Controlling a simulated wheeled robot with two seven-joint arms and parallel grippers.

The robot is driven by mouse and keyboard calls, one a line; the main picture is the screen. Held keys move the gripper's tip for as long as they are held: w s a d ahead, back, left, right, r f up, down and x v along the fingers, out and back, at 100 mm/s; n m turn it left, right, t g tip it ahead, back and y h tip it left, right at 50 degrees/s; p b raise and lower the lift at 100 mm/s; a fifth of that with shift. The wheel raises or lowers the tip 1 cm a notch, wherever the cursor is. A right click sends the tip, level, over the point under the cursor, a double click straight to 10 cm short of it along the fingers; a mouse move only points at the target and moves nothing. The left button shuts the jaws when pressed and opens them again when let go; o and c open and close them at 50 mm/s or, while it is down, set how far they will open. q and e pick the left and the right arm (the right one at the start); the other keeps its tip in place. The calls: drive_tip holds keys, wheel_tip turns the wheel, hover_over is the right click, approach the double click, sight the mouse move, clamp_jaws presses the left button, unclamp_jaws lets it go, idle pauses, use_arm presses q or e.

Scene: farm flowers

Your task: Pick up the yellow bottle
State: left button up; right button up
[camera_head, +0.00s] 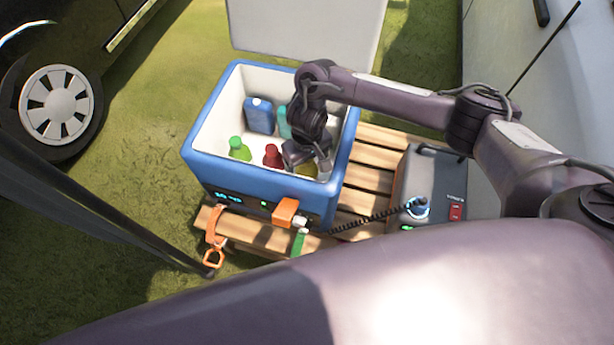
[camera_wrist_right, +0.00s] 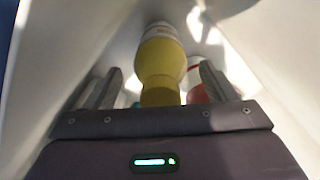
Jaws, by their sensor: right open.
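The yellow bottle (camera_wrist_right: 162,60) shows in the right wrist view, between the two fingers of my right gripper (camera_wrist_right: 160,85). The fingers are spread, with a visible gap on each side of the bottle. In the head view only a small part of the yellow bottle (camera_head: 308,170) shows below my right gripper (camera_head: 306,158), which hides the rest. The gripper is inside the blue cooler (camera_head: 207,165), near its front right. My left gripper is not in view.
Also in the cooler are a green bottle (camera_head: 239,149), a red bottle (camera_head: 272,156), a blue container (camera_head: 259,115) and a teal bottle (camera_head: 284,122). The cooler's white walls are close around my right gripper. A grey power box (camera_head: 432,185) stands to the right on the wooden pallet (camera_head: 372,157).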

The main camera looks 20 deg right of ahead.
clamp_jaws()
idle(0.6)
